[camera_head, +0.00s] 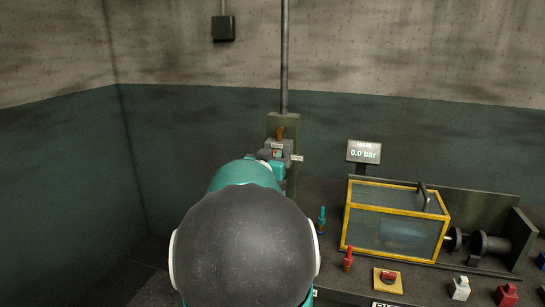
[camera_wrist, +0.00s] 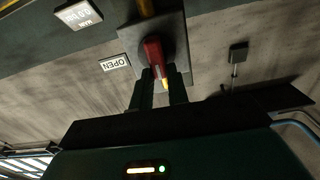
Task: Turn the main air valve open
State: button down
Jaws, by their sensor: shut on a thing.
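The main air valve is a grey block (camera_head: 285,147) on a backing plate at the foot of a wall pipe, mostly behind my arm in the head view. In the wrist view its red handle (camera_wrist: 153,49) with a yellow tip stands out from the grey body (camera_wrist: 177,32). My gripper (camera_wrist: 162,82) is shut on the handle, one dark finger on each side. The gripper also shows small at the valve in the head view (camera_head: 272,163). An OPEN label (camera_wrist: 115,62) is beside the handle, which does not point at it. The MAIN display (camera_head: 364,152) reads 0.0 bar.
Right of the valve, the bench holds a yellow-framed clear box (camera_head: 396,222), a teal-topped fitting (camera_head: 321,220), a red one (camera_head: 348,259), and a red switch on a yellow plate (camera_head: 388,279). White (camera_head: 460,288) and red (camera_head: 506,295) castings lie at front right. Left of the arm is open.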

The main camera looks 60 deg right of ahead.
jog(key=m, duration=0.6)
jog(key=s+f+m, duration=0.1)
jog(key=m, duration=0.4)
jog(key=f+m, duration=0.1)
jog(key=m, duration=0.5)
jog(key=shift+s+d+m, duration=0.1)
jog(key=shift+s+m, duration=0.2)
jog(key=shift+s, duration=0.05)
dwell(0.4)
jog(key=c, duration=1.4)
grip_release()
jog(key=shift+o, duration=0.2)
jog(key=shift+r, duration=0.1)
